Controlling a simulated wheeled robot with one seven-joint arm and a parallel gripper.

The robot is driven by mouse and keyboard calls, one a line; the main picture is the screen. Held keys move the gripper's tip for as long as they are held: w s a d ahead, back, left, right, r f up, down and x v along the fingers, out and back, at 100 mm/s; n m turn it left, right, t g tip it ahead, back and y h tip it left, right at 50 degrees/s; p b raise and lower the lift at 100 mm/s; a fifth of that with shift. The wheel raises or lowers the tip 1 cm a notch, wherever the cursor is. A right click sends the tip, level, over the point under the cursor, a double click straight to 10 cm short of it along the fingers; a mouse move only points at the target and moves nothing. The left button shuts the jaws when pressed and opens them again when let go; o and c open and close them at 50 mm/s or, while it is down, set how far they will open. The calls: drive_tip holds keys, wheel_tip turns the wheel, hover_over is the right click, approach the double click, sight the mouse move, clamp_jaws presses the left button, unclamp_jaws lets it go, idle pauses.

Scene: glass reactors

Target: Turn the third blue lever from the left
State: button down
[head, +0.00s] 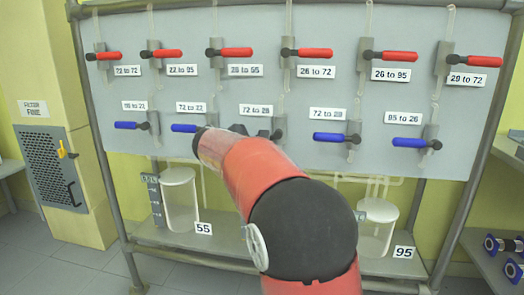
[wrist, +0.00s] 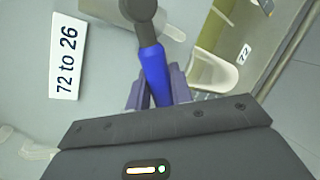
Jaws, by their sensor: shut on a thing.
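The third blue lever (wrist: 154,72) from the left shows in the wrist view, running from its dark pivot (wrist: 140,10) down between my fingers. The label beside it reads "72 to 26" (wrist: 66,57). My gripper (wrist: 158,90) is shut on this lever's handle, a finger on each side. In the head view my gripper (head: 257,132) is at the left of the third lower pivot (head: 279,126), and my arm and gripper hide the blue handle there. The lever seems to lie roughly level, pointing left.
Other blue levers stand in the same row: the second (head: 186,128) just left of my wrist, the fourth (head: 329,137) to the right. Red levers (head: 235,52) line the row above. Glass vessels (head: 180,200) stand below the grey panel (head: 200,80).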

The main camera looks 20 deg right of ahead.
drive_tip(key=r+m, duration=0.1)
drive_tip(key=m+y, duration=0.1)
drive_tip(key=a+r+t+y, duration=0.1)
drive_tip(key=shift+w+r+m+p, duration=0.3)
drive_tip(key=shift+w+r+m, duration=0.05)
drive_tip(key=shift+m, duration=0.05)
drive_tip(key=shift+r+m+t+y, duration=0.3)
drive_tip(key=shift+r+m+y, duration=0.5)
drive_tip(key=shift+r+m, duration=0.1)
drive_tip(key=c, duration=1.3)
unclamp_jaws()
drive_tip(key=shift+a, duration=0.1)
drive_tip(key=v, duration=0.7)
drive_tip(key=shift+s+a+r, duration=0.15)
drive_tip(key=shift+s+r, duration=0.05)
drive_tip(key=shift+s, duration=0.1)
